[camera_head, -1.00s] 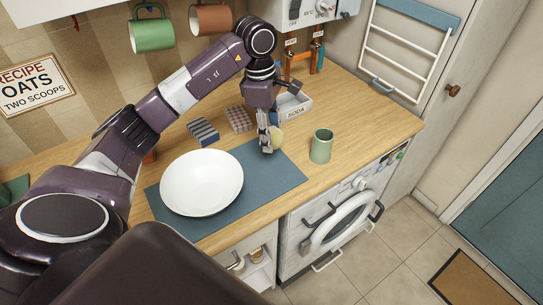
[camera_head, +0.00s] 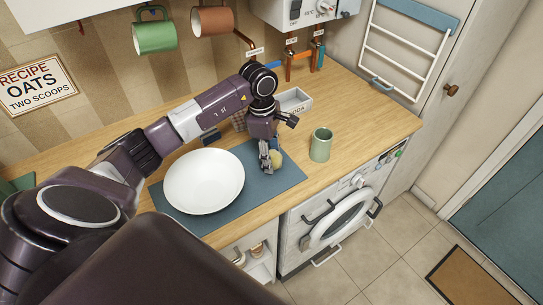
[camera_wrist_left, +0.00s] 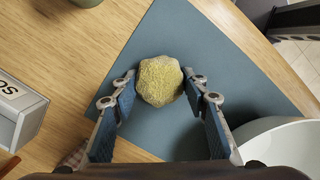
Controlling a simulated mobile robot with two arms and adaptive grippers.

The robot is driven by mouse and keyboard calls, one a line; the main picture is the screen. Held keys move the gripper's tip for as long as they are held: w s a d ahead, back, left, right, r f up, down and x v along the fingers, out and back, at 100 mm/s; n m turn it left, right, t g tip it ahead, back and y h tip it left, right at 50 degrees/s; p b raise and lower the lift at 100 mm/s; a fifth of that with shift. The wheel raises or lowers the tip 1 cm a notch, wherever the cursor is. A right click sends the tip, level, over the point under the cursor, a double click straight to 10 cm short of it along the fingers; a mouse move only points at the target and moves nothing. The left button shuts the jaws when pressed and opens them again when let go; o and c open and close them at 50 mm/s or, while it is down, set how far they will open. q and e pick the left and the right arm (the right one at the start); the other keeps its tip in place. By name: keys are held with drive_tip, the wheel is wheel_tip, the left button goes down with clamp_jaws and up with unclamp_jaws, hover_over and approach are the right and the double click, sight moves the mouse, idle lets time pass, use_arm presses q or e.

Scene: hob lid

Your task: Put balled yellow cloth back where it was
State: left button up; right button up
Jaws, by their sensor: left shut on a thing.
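The balled yellow cloth (camera_head: 277,158) is over the right part of the blue-grey mat (camera_head: 285,183). My left gripper (camera_head: 270,163) is shut on it, pointing down. In the left wrist view the cloth (camera_wrist_left: 160,80) is a rough, rounded lump between the two fingertips, with the mat (camera_wrist_left: 225,60) behind it. I cannot tell whether the cloth touches the mat. In the head view the fingers hide part of it. My right gripper is not in view.
A white plate (camera_head: 204,181) sits on the mat's left part. A green cup (camera_head: 320,145) stands on the wooden counter right of the mat. A SODA box (camera_head: 297,101) is behind my gripper. Mugs hang above. The counter's front edge is close to the mat.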

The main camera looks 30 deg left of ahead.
use_arm(q)
drive_tip(key=o, duration=1)
drive_tip(key=shift+f, duration=0.1)
drive_tip(key=shift+r, duration=0.55)
drive_tip(key=r+b, duration=0.1)
drive_tip(key=r, duration=0.2)
drive_tip(key=a+r+b, duration=0.1)
drive_tip(key=r, duration=0.3)
drive_tip(key=r+b, duration=0.1)
drive_tip(key=r, duration=0.3)
drive_tip(key=shift+s+a, duration=0.2)
